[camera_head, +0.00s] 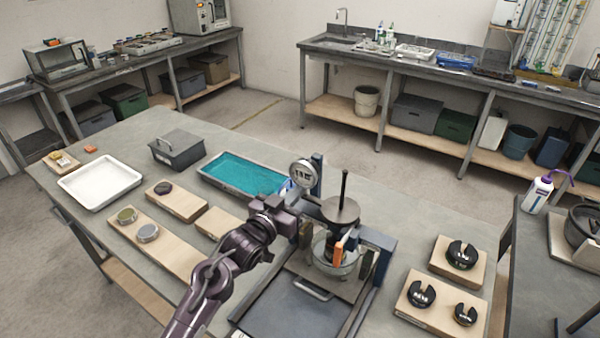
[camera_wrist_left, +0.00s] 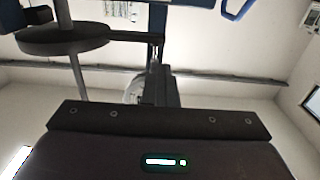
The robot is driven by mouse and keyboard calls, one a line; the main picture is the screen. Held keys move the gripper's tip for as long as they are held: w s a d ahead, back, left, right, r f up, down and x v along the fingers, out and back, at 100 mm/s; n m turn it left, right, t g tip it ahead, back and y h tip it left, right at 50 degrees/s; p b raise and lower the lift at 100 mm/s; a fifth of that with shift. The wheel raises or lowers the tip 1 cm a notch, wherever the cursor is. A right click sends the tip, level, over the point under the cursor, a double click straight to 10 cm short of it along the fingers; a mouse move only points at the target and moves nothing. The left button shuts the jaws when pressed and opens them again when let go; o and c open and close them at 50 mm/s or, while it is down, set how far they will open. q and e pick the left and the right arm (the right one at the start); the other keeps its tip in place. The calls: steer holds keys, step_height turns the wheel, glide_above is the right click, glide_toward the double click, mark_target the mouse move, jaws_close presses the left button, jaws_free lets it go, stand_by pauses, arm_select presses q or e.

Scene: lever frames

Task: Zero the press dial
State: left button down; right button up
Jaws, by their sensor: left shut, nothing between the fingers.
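The press (camera_head: 340,235) stands on the table right of centre, with a round weight plate on a rod above a glass vessel. Its white-faced dial (camera_head: 304,174) is mounted at the upper left of the press; the needle reading is too small to tell. In the left wrist view the dial (camera_wrist_left: 134,90) is seen partly, behind the dark gripper body. My left gripper (camera_head: 290,200) is shut and empty, just below and in front of the dial. I cannot tell whether it touches the dial. The weight plate (camera_wrist_left: 62,40) also shows in the left wrist view.
Slotted weights on wooden blocks (camera_head: 459,262) lie right of the press. A teal tray (camera_head: 205,178), a lidded grey box (camera_head: 177,148), a white tray (camera_head: 100,183) and wooden boards (camera_head: 175,200) fill the left side. An orange-handled tool (camera_head: 338,250) is at the press front.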

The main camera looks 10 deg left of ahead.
arm_select(q)
steer(key=shift+w+a+r+p, duration=0.35)
steer(key=shift+a+r+p, duration=0.2)
steer(key=shift+a, duration=0.1)
steer(key=shift+f, duration=0.15)
stand_by(0.4)
steer(key=f+p+v, duration=0.1)
steer(key=p+v, duration=0.2)
steer(key=v, duration=0.3)
steer(key=shift+a, duration=0.15)
stand_by(0.4)
